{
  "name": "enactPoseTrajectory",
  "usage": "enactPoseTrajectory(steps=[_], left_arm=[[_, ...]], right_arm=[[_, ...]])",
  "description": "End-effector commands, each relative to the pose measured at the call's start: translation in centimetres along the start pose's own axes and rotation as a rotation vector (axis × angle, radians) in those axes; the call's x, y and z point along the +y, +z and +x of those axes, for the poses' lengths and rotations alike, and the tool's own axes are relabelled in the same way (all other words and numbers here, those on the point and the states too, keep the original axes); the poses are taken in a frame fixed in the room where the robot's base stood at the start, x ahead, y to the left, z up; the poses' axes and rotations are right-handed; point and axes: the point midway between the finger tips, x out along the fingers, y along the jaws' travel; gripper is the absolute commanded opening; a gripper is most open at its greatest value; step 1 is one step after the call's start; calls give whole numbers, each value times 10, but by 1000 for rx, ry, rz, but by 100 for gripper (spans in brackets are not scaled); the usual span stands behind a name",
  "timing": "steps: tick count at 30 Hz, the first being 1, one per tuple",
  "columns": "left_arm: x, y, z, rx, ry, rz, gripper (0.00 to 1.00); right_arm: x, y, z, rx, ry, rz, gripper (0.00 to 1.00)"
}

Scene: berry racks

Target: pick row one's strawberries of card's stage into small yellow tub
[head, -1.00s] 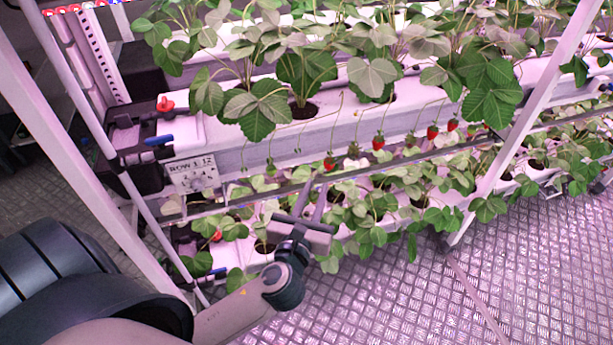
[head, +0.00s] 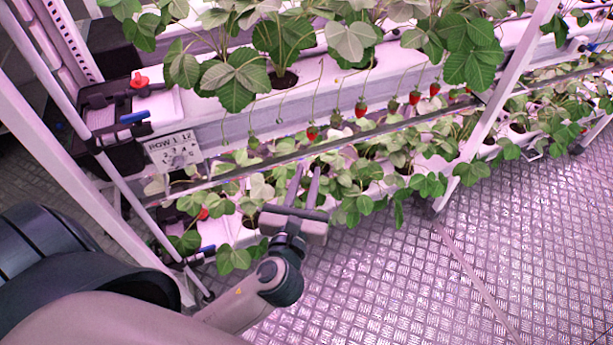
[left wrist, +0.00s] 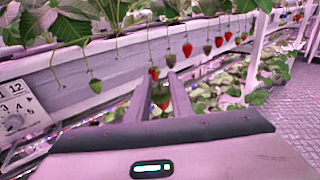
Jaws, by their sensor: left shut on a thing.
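Strawberries hang on thin stems along the upper white trough. Red ones (head: 312,132) (head: 361,108) (head: 434,88) alternate with greener ones, such as a green strawberry (head: 253,142) at the left. A white card (head: 174,150) on the trough's end reads "ROW 1" with several numbers; a ripeness stage is not legible. My left gripper (head: 305,172) is below the hanging fruit, shut on a strawberry (left wrist: 161,97), which shows dark reddish between the fingers in the left wrist view. The held strawberry is hard to make out in the head view. My right gripper and the yellow tub are not in view.
A lower trough with leafy plants (head: 352,205) runs behind and below the gripper. A rail (head: 240,172) runs along the rack. A slanted white post (head: 490,115) stands at right. The metal floor (head: 400,290) in front is clear.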

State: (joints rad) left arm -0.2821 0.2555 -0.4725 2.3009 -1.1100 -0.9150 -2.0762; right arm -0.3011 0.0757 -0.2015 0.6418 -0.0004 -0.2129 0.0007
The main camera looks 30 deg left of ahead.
Motion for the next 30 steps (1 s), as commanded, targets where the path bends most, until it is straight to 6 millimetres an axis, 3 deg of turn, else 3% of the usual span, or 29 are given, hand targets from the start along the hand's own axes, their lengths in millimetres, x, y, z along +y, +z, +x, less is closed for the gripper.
enactPoseTrajectory(steps=[30], left_arm=[[-28,-2,-42,1,-1,-1,13]], right_arm=[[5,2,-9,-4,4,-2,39]])
